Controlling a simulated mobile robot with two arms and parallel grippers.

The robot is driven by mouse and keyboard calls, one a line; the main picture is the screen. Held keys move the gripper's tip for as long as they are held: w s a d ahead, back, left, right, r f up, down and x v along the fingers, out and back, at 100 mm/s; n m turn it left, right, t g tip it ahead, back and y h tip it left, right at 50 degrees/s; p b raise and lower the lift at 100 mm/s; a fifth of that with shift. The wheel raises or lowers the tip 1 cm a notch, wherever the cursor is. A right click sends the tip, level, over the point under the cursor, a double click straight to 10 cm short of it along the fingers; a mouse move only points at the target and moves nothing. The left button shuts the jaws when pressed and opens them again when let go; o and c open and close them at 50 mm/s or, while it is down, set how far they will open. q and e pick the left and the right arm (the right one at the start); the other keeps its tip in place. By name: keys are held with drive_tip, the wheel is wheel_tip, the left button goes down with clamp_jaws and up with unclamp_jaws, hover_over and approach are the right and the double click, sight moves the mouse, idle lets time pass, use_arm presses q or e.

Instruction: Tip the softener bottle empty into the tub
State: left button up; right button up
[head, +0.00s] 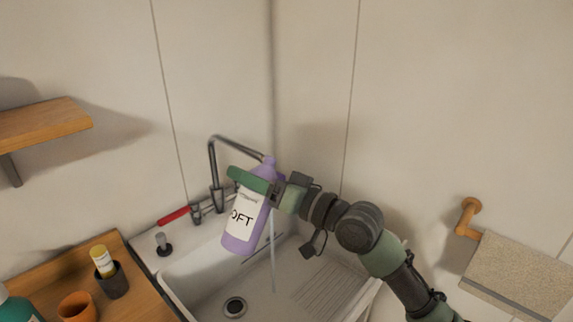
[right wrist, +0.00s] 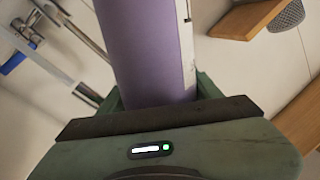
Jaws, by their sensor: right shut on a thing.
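The softener bottle (head: 240,236) is purple with a white label reading "OFT". It is in the air over the white sink tub (head: 190,282), cap end up and leaning a little to the right. My right gripper (head: 257,184) is shut around its upper part, and fingers hide some of it. In the right wrist view the purple bottle (right wrist: 145,50) stands between the fingers (right wrist: 158,95). A thin pale stream (head: 272,255) falls into the tub behind the bottle; its source is hidden. My left gripper is not in view.
A metal faucet (head: 213,165) arches behind the bottle, with a red-handled item (head: 174,215) beside it. A wooden counter at left holds a dark cup (head: 112,282) and an orange cup (head: 77,307). A towel (head: 525,272) hangs at right. A wooden shelf (head: 45,123) is at upper left.

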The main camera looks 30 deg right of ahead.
sight(251, 167)
drive_tip(key=shift+d+r+m, duration=0.2)
drive_tip(key=shift+r+m, duration=0.05)
drive_tip(key=shift+m, duration=0.15)
drive_tip(key=shift+r+m+t+p, duration=0.3)
drive_tip(key=shift+r+m+p, duration=0.15)
drive_tip(key=shift+m+p, duration=0.45)
drive_tip(key=m+p, duration=0.1)
drive_tip(key=m, duration=0.1)
drive_tip(key=r+m+p, duration=0.1)
drive_tip(key=m+p, duration=0.1)
drive_tip(key=r+m+t+h+p, duration=0.1)
drive_tip(key=p, duration=0.1)
drive_tip(key=shift+a+r+m, duration=0.15)
drive_tip(key=shift+a+m, duration=0.05)
drive_tip(key=shift+m, duration=0.2)
drive_tip(key=m+p, duration=0.1)
drive_tip(key=d+r+m+p, duration=0.1)
drive_tip(key=p, duration=0.1)
drive_tip(key=shift+w+r+h, duration=0.15)
drive_tip(key=shift+r+h, duration=0.05)
drive_tip(key=shift+h, duration=0.2)
drive_tip(key=shift+d+f+m+t+p, duration=0.15)
drive_tip(key=shift+m+t+p, duration=0.2)
drive_tip(key=shift+m, duration=0.25)
drive_tip(key=shift+w+m+p, duration=0.1)
drive_tip(key=shift+m+p, duration=0.4)
drive_tip(key=shift+d+r+m+h+p, duration=0.15)
drive_tip(key=shift+r+m+h+p, duration=0.35)
drive_tip(key=shift+m+p, duration=0.85)
